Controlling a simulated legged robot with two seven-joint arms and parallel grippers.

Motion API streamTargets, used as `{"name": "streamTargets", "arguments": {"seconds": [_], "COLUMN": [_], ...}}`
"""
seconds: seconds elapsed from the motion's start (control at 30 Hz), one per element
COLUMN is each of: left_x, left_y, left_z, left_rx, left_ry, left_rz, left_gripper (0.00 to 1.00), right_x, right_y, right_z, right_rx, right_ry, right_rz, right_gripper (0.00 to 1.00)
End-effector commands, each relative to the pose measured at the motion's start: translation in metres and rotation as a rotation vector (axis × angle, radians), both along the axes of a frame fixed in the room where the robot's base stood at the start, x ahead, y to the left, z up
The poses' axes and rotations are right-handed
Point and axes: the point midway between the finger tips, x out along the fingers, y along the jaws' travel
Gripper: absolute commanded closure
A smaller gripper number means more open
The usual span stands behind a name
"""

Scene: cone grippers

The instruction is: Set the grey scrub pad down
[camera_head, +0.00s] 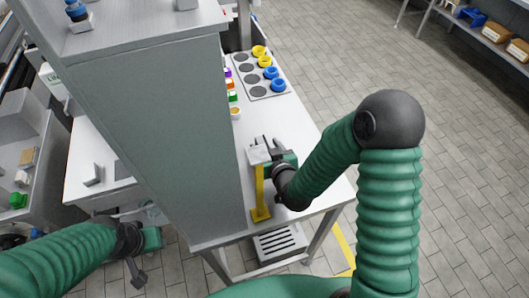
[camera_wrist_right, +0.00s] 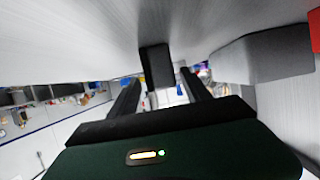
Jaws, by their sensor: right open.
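My right gripper (camera_head: 266,144) is over the white table, its dark fingers spread and pointing toward the back. A pale grey flat piece (camera_head: 257,155) sits at the top of a yellow upright stand (camera_head: 260,195), close beside this gripper. I cannot tell whether this piece is the scrub pad. In the right wrist view the gripper's fingers (camera_wrist_right: 160,92) stand apart, with no clearly held thing between them. A large grey block (camera_wrist_right: 258,55) is close on the right there. My left gripper (camera_head: 138,250) is low at the left, and its finger opening is unclear.
A tray (camera_head: 250,92) with yellow and blue rings is at the back, beside small coloured containers (camera_head: 231,90). The table's right side is clear. A slotted grey crate (camera_head: 280,243) is below.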

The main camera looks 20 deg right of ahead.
Motion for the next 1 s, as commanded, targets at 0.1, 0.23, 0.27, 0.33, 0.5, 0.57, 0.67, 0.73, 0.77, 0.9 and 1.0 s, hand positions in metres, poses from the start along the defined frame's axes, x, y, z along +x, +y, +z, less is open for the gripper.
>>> {"name": "streamTargets", "arguments": {"seconds": [0.1, 0.23, 0.27, 0.33, 0.5, 0.57, 0.67, 0.73, 0.77, 0.9, 1.0], "left_x": [0.0, 0.0, 0.0, 0.0, 0.0, 0.0, 0.0, 0.0, 0.0, 0.0, 0.0], "left_y": [0.0, 0.0, 0.0, 0.0, 0.0, 0.0, 0.0, 0.0, 0.0, 0.0, 0.0], "left_z": [-0.009, -0.013, -0.013, -0.012, -0.012, -0.012, -0.012, -0.012, -0.012, -0.012, -0.012], "left_rx": [0.0, 0.0, 0.0, 0.0, 0.0, 0.0, 0.0, 0.0, 0.0, 0.0, 0.0], "left_ry": [0.0, 0.001, 0.001, 0.001, 0.001, 0.001, 0.001, 0.001, 0.001, 0.001, 0.001], "left_rz": [0.0, 0.0, 0.0, 0.0, 0.0, 0.0, 0.0, 0.0, 0.0, 0.0, 0.0], "left_gripper": [0.64, 0.64, 0.64, 0.64, 0.64, 0.64, 0.64, 0.64, 0.64, 0.64, 0.64], "right_x": [0.021, 0.037, 0.038, 0.039, 0.039, 0.039, 0.039, 0.039, 0.039, 0.039, 0.039], "right_y": [0.0, 0.003, 0.003, 0.003, 0.001, 0.001, 0.001, 0.001, 0.001, 0.001, 0.001], "right_z": [-0.012, -0.017, -0.017, -0.017, -0.017, -0.017, -0.017, -0.017, -0.017, -0.017, -0.017], "right_rx": [0.001, -0.002, -0.002, -0.002, -0.001, -0.001, -0.001, -0.001, -0.001, -0.001, -0.001], "right_ry": [-0.001, -0.001, -0.002, -0.002, -0.002, -0.001, -0.001, -0.001, -0.001, 0.0, 0.0], "right_rz": [-0.001, 0.0, 0.0, 0.0, 0.0, 0.0, 0.0, 0.0, 0.0, -0.001, -0.001], "right_gripper": [0.44, 0.44, 0.44, 0.44, 0.49, 0.57, 0.7, 0.79, 0.83, 1.0, 1.0]}}
